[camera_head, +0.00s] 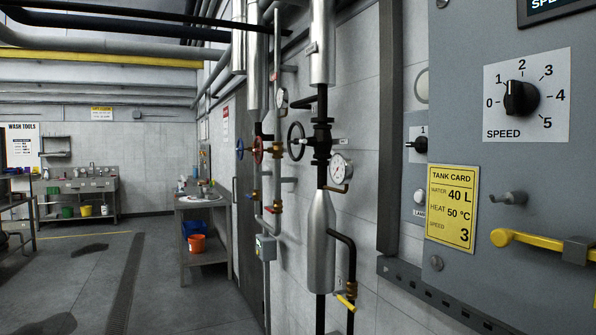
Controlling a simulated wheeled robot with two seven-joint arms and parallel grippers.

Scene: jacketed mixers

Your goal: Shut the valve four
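Several valves sit on the pipes along the right wall, and I cannot read which is valve four. A black handwheel (296,141) faces left on a black valve body (322,139) between silver-clad pipe sections. Behind it are a red handwheel (257,150) and a blue handwheel (239,149). A small yellow lever (346,302) sits low on a black branch pipe, angled across it. A large yellow lever (538,244) lies nearly level on the grey panel at the right. The small white tags near the valves are too small to read. Neither gripper is in view.
The grey panel (480,220) at right carries a speed knob (520,98) near 1 and a yellow tank card (452,208). A round gauge (341,169) is beside the pipes. A steel table (203,203) stands farther back. The floor (180,295) at left is open.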

